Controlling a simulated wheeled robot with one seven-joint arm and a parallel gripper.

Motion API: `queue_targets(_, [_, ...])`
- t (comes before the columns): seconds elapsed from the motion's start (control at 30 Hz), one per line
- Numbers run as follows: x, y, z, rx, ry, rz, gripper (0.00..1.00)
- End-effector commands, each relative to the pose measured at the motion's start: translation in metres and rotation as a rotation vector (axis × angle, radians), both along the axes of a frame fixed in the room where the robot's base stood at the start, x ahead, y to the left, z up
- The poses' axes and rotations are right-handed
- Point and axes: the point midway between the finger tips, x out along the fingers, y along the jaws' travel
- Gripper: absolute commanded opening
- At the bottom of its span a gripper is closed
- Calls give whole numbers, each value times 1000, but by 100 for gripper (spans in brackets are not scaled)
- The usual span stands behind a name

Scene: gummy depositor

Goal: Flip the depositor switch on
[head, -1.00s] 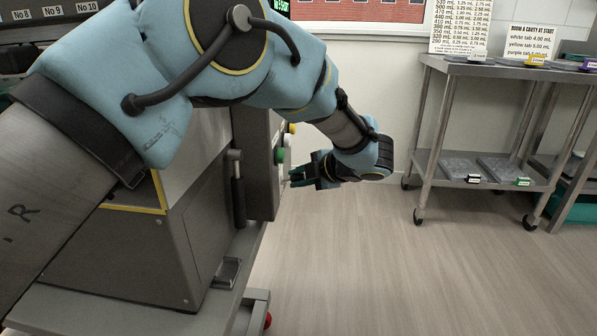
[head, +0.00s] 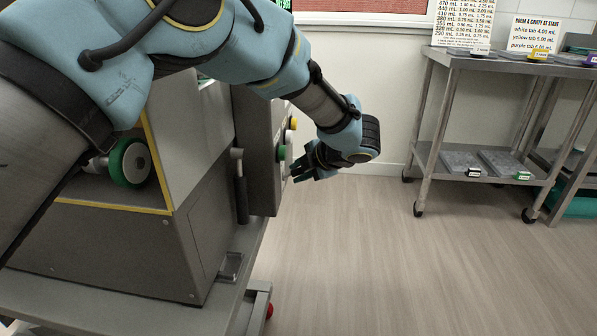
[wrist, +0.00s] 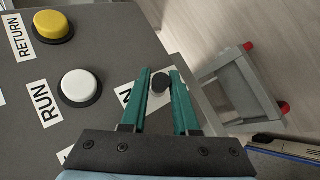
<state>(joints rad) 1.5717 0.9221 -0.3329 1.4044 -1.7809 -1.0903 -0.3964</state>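The depositor's control panel (wrist: 95,35) fills the left of the wrist view. My gripper (wrist: 160,72) is open, with one green finger on each side of the knob in the picture. I cannot tell whether they touch it or how deep they reach. In the head view the depositor (head: 185,225) stands at the left, and my gripper (head: 296,172) is at its panel side. The knob is hidden there.
A white RUN button (wrist: 80,88) and a yellow RETURN button (wrist: 53,26) are on the panel. A green button (head: 281,153) shows in the head view. A steel cart (head: 497,65) stands at the right. The floor between is clear.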

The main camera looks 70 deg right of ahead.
Motion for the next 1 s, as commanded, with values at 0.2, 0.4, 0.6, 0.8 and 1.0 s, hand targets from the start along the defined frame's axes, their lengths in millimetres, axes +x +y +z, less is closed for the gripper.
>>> queue_targets(0.2, [1,0,0,0,-2,1,36])
queue_targets(0.4, [-5,3,6,0,-2,1,36])
queue_targets(0.6, [-28,15,29,-1,-1,0,36])
queue_targets(0.8, [-53,29,54,-1,-1,0,36])
queue_targets(1.0, [-68,38,68,0,-1,1,36])
